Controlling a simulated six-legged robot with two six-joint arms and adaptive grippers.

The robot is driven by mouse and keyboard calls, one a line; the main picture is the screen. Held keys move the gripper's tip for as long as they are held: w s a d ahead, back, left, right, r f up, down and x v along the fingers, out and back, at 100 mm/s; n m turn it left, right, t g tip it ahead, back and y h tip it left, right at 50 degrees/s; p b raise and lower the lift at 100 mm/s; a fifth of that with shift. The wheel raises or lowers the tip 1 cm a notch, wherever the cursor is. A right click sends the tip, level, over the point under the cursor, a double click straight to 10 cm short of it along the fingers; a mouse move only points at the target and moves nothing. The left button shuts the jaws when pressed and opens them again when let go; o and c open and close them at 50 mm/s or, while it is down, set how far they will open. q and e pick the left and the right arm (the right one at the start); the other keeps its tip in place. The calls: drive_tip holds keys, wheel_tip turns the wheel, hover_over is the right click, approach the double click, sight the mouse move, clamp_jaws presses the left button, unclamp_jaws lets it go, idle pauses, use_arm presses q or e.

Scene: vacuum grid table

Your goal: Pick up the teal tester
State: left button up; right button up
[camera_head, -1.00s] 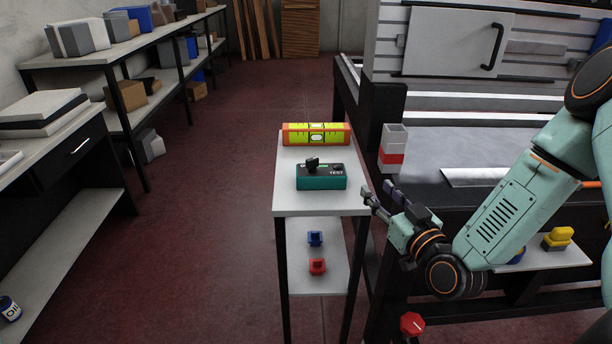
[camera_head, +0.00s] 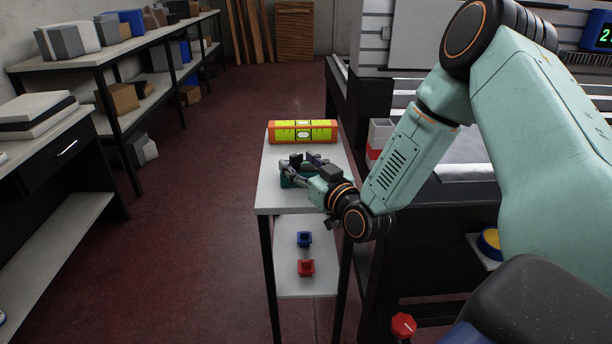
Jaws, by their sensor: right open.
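The teal tester (camera_head: 287,181) lies on the top shelf of the small white stand (camera_head: 275,205). Most of it is hidden behind my right gripper; only its left part shows. My right gripper (camera_head: 287,169) comes in from the right and is open, with its fingers over and around the tester. I cannot tell whether the fingers touch it. My left gripper is not in view.
An orange and yellow spirit level (camera_head: 303,131) lies behind the tester on the same top. A blue part (camera_head: 304,239) and a red part (camera_head: 306,267) sit on the lower shelf. A dark machine table stands close on the right. The floor to the left is clear.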

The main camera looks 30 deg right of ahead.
drive_tip(key=shift+a, duration=0.1)
drive_tip(key=shift+s+d, duration=0.2)
drive_tip(key=shift+d, duration=0.1)
drive_tip(key=shift+c, duration=1.1)
drive_tip(key=shift+w+a, duration=0.1)
drive_tip(key=shift+a, duration=0.1)
drive_tip(key=c, duration=0.5)
clamp_jaws()
